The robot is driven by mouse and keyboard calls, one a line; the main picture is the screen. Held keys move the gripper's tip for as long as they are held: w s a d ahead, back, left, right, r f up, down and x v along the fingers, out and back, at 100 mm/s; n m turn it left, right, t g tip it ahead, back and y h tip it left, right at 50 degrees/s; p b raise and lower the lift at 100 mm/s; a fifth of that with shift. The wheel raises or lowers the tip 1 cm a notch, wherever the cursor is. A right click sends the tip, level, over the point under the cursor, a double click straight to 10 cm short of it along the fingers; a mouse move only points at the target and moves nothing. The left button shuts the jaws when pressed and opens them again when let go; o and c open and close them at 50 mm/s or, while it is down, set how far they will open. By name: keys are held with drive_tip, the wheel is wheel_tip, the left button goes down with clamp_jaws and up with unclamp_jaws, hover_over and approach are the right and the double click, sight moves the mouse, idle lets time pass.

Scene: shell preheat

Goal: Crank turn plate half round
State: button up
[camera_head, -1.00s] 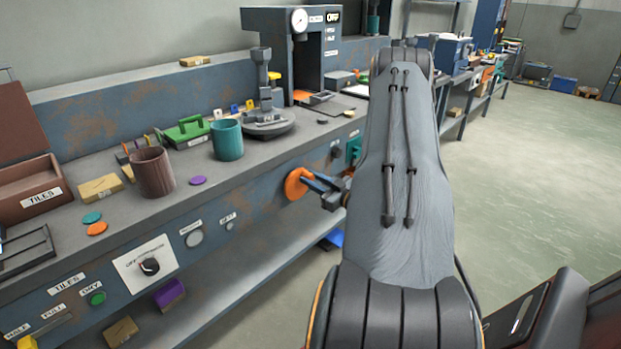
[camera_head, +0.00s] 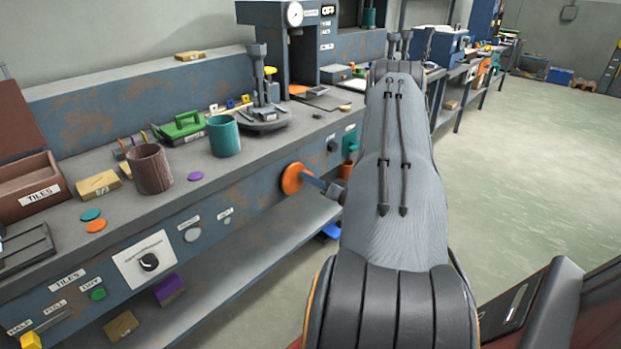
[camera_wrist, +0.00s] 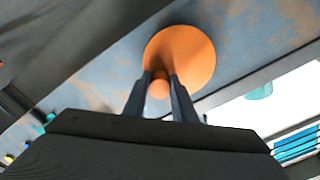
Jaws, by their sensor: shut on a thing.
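The crank is an orange disc (camera_head: 292,178) on the blue front panel of the bench, with a small orange knob (camera_wrist: 159,90) standing out from it. My gripper (camera_wrist: 161,77) is at the crank in the wrist view, with one finger on each side of the knob and shut on it. In the head view my gripper (camera_head: 312,181) reaches the disc from the right, partly hidden by my arm. The turn plate (camera_head: 265,126) is a round dark grey plate on the bench top, above and left of the crank. It carries a dark upright post.
A teal cup (camera_head: 224,137) and a brown cup (camera_head: 151,168) stand left of the plate. A grey press (camera_head: 282,38) stands behind it. A knob panel (camera_head: 145,260) and several labelled buttons line the bench front. Open floor lies to the right.

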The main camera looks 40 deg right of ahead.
drive_tip(key=shift+f+m, duration=0.2)
drive_tip(key=shift+m, duration=0.3)
drive_tip(key=o, duration=1)
drive_tip(key=shift+o, duration=0.2)
drive_tip(key=s, duration=0.8)
drive_tip(key=shift+d, duration=0.3)
